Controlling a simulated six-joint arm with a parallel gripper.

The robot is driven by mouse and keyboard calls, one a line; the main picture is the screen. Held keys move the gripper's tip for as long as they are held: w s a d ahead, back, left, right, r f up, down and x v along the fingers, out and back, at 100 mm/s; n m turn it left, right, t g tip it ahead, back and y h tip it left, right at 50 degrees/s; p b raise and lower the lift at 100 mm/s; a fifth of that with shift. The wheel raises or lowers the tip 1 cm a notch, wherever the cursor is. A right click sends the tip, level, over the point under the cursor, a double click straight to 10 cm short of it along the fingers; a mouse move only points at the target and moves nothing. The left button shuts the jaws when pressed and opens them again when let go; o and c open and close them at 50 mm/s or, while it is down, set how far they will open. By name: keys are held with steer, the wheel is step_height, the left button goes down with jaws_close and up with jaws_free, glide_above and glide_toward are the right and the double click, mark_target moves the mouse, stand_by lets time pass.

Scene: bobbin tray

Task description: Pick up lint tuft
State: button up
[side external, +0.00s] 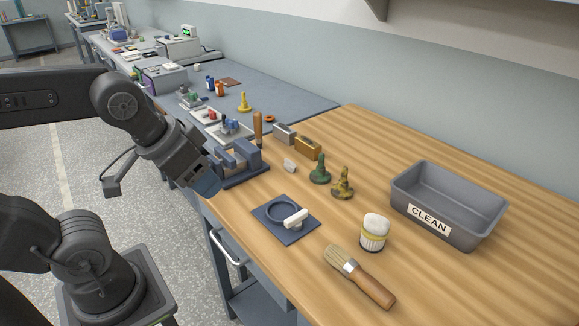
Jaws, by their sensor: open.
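A small pale greyish-white lump (290,166), which looks like the lint tuft, lies on the wooden bench beside the dark blue fixture; its texture is too small to make out. A white fluffy mass (376,222) also shows at the top of a yellow-banded jar (373,238) nearer the front. My gripper (207,184) is open and points down at the left edge of the bench, left of and apart from the pale lump. Its fingertips are partly hard to make out against the fixture.
The dark blue fixture (238,165) stands right by my gripper. A square dark holder (268,228) with a white piece (296,218), green (320,170) and brass (342,184) figures, metal blocks (308,148), a brush (362,278) and a grey CLEAN bin (477,238) stand around. The front-right bench is clear.

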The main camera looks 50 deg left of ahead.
steer(key=w+a+r+n+g, duration=0.1)
steer(key=w+r+n, duration=0.1)
steer(key=w, duration=0.3)
steer(key=w+a+r+n, duration=0.2)
steer(key=w+n, duration=0.1)
steer(key=w, duration=0.2)
steer(key=n+g+y, duration=0.1)
steer(key=n+g, duration=0.4)
steer(key=n, duration=0.8)
glide_above(290, 160)
steer(key=d, duration=0.2)
step_height(290, 160, down, 12)
steer(key=f, duration=0.4)
steer(key=a+f, duration=0.1)
steer(key=f, duration=0.4)
steer(key=a+f, duration=0.1)
steer(key=f, duration=0.3)
steer(key=shift+f, duration=0.2)
steer(key=shift+c, duration=0.2)
steer(key=c, duration=1)
